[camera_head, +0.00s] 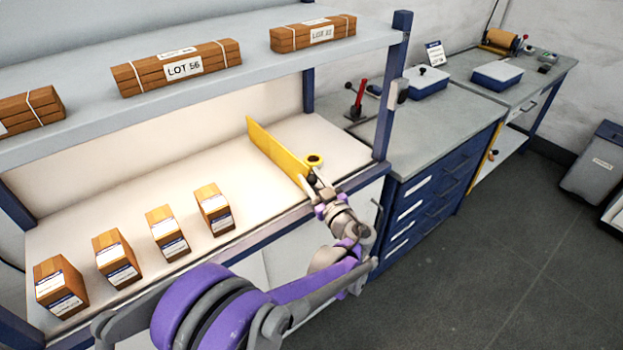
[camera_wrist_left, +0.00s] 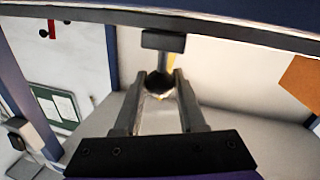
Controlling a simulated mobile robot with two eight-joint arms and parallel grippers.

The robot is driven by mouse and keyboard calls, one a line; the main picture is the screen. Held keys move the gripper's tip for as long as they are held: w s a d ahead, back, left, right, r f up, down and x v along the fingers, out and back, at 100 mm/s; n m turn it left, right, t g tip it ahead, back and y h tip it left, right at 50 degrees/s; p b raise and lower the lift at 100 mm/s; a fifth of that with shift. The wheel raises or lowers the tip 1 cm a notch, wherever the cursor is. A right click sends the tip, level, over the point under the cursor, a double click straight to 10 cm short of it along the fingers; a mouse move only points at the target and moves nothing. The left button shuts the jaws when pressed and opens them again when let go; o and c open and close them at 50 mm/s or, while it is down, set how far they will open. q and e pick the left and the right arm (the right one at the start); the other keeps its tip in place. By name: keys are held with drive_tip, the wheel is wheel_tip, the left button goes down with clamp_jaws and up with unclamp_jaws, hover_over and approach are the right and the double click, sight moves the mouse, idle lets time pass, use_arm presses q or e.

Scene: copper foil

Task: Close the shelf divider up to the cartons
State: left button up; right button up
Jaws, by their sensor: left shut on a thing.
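The yellow shelf divider (camera_head: 277,153) stands upright on the lit shelf, to the right of the cartons, with a clear gap between them. Several brown cartons with white labels stand in a row at the left, the nearest to the divider being this carton (camera_head: 213,208). The right gripper is not in view.
An upper shelf (camera_head: 80,121) with strapped bundles (camera_head: 176,68) hangs above. A blue post (camera_head: 391,95) stands at the shelf's right end. The shelf surface (camera_head: 240,180) between divider and cartons is bare. A grey-topped blue drawer bench (camera_head: 440,125) stands to the right.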

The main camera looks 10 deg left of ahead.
use_arm(q)
clamp_jaws()
idle(0.8)
drive_tip(key=s+a, duration=0.3)
drive_tip(key=s, duration=0.1)
drive_tip(key=s+a, duration=0.3)
drive_tip(key=s, duration=0.1)
drive_tip(key=s+a, duration=0.3)
drive_tip(key=s, duration=0.1)
drive_tip(key=shift+a, duration=0.15)
drive_tip(key=o, duration=0.9)
unclamp_jaws()
drive_tip(key=shift+w, duration=0.1)
drive_tip(key=shift+o, duration=0.2)
